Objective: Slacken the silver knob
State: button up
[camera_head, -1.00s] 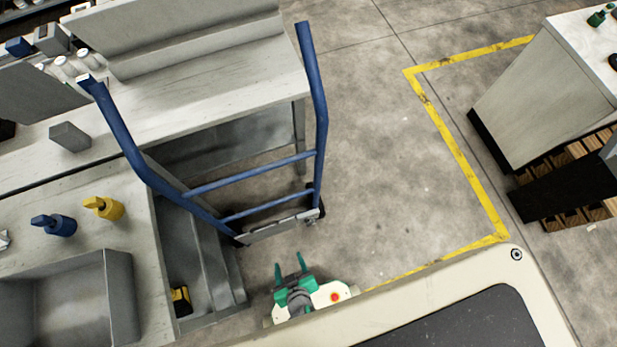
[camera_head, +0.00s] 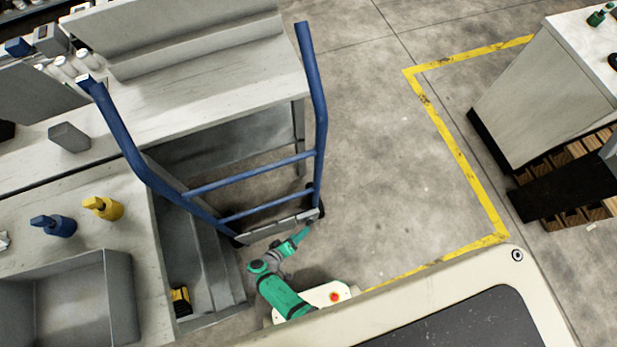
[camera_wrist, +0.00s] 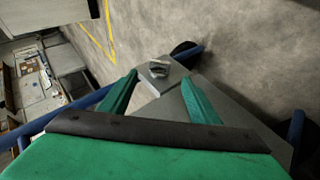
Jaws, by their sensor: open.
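The silver knob (camera_wrist: 158,68) sits on a grey metal plate (camera_wrist: 150,106) low on a blue-framed hand cart (camera_head: 318,110). In the wrist view it lies just beyond and between my two green fingertips. My gripper (camera_wrist: 160,78) is open, with nothing between its fingers. In the head view my gripper (camera_head: 305,231) reaches the lower right corner of the cart, close to the plate's end. The knob is too small there to make out clearly beside it. I cannot tell whether the fingers touch it.
A grey workbench (camera_head: 200,85) stands behind the cart. A left counter carries a blue bottle (camera_head: 60,226), a yellow bottle (camera_head: 105,208) and a grey sink (camera_head: 70,262). Open concrete floor (camera_head: 390,170) with yellow tape (camera_head: 452,145) lies to the right.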

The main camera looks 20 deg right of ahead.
aim_at(310, 224)
jog(key=x, duration=0.9)
jog(key=shift+w+d+f, duration=0.1)
jog(key=shift+d+f, duration=0.05)
jog(key=shift+d, duration=0.05)
jog(key=shift+c, duration=0.7)
jog(key=c, duration=0.9)
